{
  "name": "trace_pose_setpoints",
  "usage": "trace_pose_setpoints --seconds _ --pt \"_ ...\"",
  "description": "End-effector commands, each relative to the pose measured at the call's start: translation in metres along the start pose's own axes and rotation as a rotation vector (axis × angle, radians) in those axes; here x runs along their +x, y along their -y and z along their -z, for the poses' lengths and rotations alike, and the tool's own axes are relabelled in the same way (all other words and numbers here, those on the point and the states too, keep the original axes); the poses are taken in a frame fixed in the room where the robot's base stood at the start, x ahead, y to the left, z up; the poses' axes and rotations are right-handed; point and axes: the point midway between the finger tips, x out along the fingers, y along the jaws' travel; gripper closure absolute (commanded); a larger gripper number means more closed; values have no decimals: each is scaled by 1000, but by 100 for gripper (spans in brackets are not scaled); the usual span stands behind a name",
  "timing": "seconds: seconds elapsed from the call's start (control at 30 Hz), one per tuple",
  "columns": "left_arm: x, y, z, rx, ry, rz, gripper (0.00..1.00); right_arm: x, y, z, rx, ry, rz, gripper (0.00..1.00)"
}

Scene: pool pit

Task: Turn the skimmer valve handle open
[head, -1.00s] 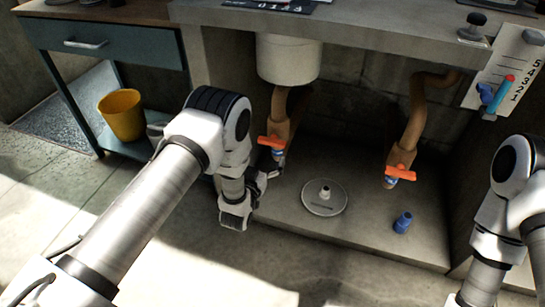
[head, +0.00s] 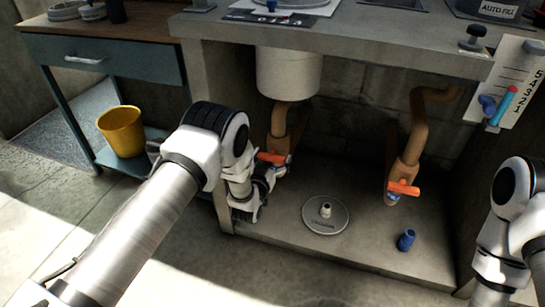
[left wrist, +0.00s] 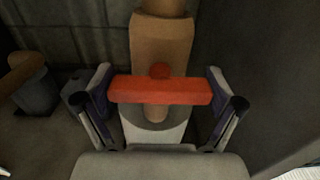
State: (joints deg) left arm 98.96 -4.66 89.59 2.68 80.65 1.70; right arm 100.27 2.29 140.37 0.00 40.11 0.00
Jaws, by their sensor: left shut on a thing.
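The orange-red valve handle (head: 271,158) is a short bar on the tan pipe (head: 279,121) below a white cylinder (head: 288,74). In the left wrist view the bar (left wrist: 160,91) lies crosswise, with a finger against each end. My left gripper (head: 281,168) is shut on this handle, its fingers partly hidden in the head view. A second, similar orange handle (head: 403,188) sits on the right pipe (head: 414,130), apart from my grippers. My right arm shows at the right edge; its gripper is out of view.
A round white disc (head: 325,221) and a blue fitting (head: 406,240) lie on the pit floor. A concrete counter (head: 350,40) overhangs the pipes. A yellow bucket (head: 122,131) stands on the bench's lower shelf at the left.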

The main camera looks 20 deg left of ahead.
Motion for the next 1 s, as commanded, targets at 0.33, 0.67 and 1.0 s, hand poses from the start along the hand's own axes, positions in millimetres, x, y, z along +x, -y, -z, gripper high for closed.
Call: trace_pose_setpoints --seconds 0.33,0.67,1.0 --pt "0 0 1 -78 1 0 42 -5 0 0 0 0 0 33" --pt "0 0 1 -318 1 1 42 -18 0 0 0 0 0 33" --pt "0 -1 2 -641 1 0 42 -32 0 0 0 0 0 33"
